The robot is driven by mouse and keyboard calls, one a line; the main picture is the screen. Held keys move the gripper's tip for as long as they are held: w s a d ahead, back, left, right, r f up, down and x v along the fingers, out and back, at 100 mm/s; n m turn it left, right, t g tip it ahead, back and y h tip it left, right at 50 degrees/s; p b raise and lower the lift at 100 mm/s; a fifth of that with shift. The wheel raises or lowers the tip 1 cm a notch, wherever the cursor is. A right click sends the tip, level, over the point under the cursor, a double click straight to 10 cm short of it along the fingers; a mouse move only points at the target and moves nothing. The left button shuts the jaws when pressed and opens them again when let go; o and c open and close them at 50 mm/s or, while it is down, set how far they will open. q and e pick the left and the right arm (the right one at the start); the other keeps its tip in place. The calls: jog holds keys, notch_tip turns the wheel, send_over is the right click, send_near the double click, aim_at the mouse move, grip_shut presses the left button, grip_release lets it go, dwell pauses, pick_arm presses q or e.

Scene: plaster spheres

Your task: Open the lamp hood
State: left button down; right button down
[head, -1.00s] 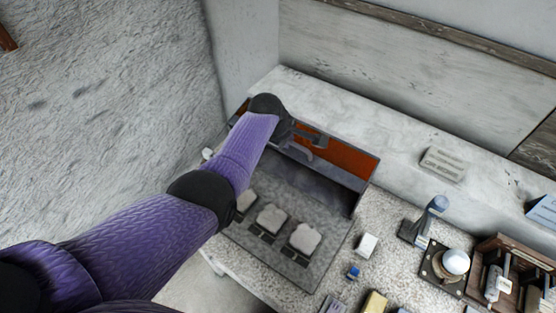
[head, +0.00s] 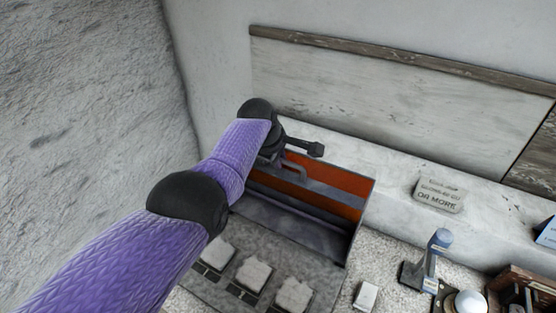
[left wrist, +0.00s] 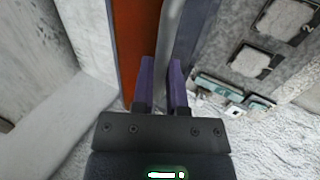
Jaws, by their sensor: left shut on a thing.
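The lamp hood (head: 340,203) is a long orange-red and grey piece at the back of a grey unit. A dark gap shows below its front part, so it looks at least partly raised. A curved grey handle (head: 297,168) stands on it. In the left wrist view the handle (left wrist: 172,45) runs between the purple fingers of my left gripper (left wrist: 161,72), which is shut on it. The orange face (left wrist: 135,45) is just left of the fingers. In the head view my wrist hides most of the gripper. My right gripper is not in view.
Several pale plaster pieces (head: 254,273) lie on numbered places in front of the hood. A small white block (head: 366,295), a grey-blue stand (head: 436,247) and a white sphere (head: 470,303) are to the right. A lettered plaque (head: 438,194) lies on the ledge behind. Walls close off the left and back.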

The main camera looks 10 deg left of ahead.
pick_arm(q)
jog(key=shift+r, duration=0.1)
jog(key=c, duration=0.9)
grip_release()
jog(key=shift+c, duration=0.2)
jog(key=p+v, duration=0.7)
jog(key=v, duration=0.3)
